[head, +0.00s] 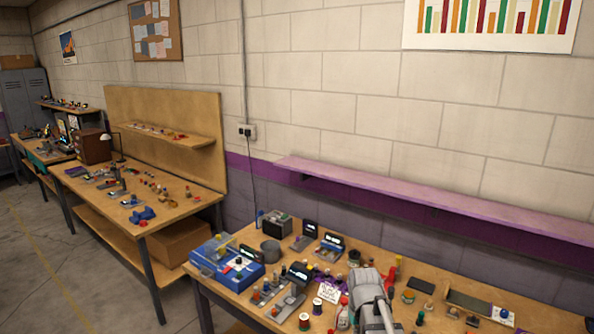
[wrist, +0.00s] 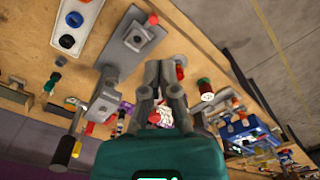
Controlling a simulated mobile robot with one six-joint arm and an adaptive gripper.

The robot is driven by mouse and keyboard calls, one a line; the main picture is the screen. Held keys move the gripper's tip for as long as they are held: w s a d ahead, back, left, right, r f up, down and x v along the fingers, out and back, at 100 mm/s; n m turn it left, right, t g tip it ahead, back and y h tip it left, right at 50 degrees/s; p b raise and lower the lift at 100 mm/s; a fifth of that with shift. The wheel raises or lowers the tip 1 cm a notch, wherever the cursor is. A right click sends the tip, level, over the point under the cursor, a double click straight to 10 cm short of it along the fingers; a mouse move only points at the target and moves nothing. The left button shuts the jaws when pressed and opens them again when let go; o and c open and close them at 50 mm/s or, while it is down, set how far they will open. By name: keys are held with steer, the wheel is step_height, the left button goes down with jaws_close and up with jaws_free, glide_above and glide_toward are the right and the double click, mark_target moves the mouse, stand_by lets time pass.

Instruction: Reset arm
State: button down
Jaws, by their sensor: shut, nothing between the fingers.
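My gripper (wrist: 160,70) shows in the wrist view, with its teal body at the bottom and its grey fingers pointing up the picture. The fingers are shut and empty. The workbench (wrist: 215,62) lies beyond the fingers, with small items around them in the picture. In the head view a grey part of my arm rises at the bottom, over the front of the near workbench (head: 222,296). I cannot make out the fingers there.
Several spools, bottles and small devices crowd the bench around my arm. A pink wall shelf (head: 420,196) runs above it. Bare floor (head: 100,290) lies to the left.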

steer(key=s+f+m, duration=0.1)
steer(key=s, duration=0.7)
steer(key=shift+s+b, duration=0.4)
stand_by(1.2)
